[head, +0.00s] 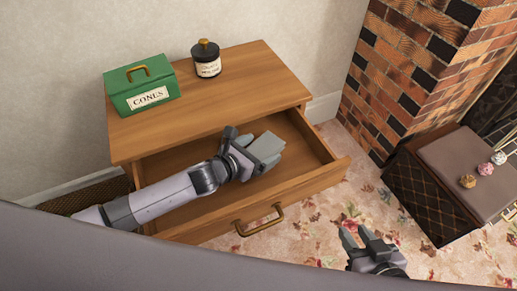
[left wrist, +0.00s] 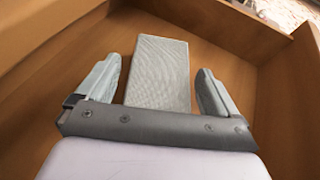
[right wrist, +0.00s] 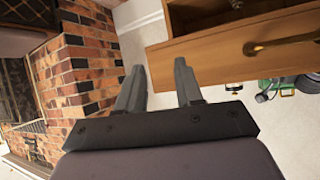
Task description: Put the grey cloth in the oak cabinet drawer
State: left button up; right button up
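The oak cabinet (head: 225,98) stands against the wall with its drawer (head: 300,185) pulled open. The grey cloth (head: 266,146) is a small folded block inside the drawer area, towards its right side. In the left wrist view the cloth (left wrist: 165,68) lies between my left gripper's spread fingers, with gaps on both sides. My left gripper (head: 258,152) is open and reaches down into the drawer. My right gripper (head: 362,240) is open and empty, in front of the drawer to the right; it also shows in the right wrist view (right wrist: 158,85).
A green box labelled CONES (head: 142,92) and a dark lidded jar (head: 206,62) stand on the cabinet top. A brick fireplace (head: 410,65) is at the right. A low padded box (head: 440,185) with small balls stands before it. Floral carpet lies between.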

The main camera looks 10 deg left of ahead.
pick_arm(q)
jog(key=shift+r, duration=0.1)
pick_arm(e)
jog(key=shift+r, duration=0.1)
pick_arm(q)
jog(key=shift+r, duration=0.2)
jog(key=p+v, duration=0.2)
jog(key=v, duration=0.4)
jog(key=shift+a, duration=0.1)
jog(key=shift+s+a+r, duration=0.1)
jog(key=shift+s+a, duration=0.05)
jog(key=shift+s, duration=0.2)
jog(key=shift+s+a+r+p, duration=0.1)
jog(key=shift+s+a+p, duration=0.05)
jog(key=shift+s+p, duration=0.15)
pick_arm(e)
jog(key=shift+s+d+f+m+g+h, duration=0.15)
jog(key=shift+s+d+f+h, duration=0.1)
jog(key=shift+d, duration=0.3)
jog(key=shift+s+d+f+m+g+h, duration=0.15)
jog(key=shift+s+d+f, duration=0.1)
jog(key=shift+d, duration=0.3)
pick_arm(q)
jog(key=shift+w, duration=0.1)
pick_arm(e)
jog(key=shift+a+r, duration=0.1)
jog(key=shift+a, duration=0.05)
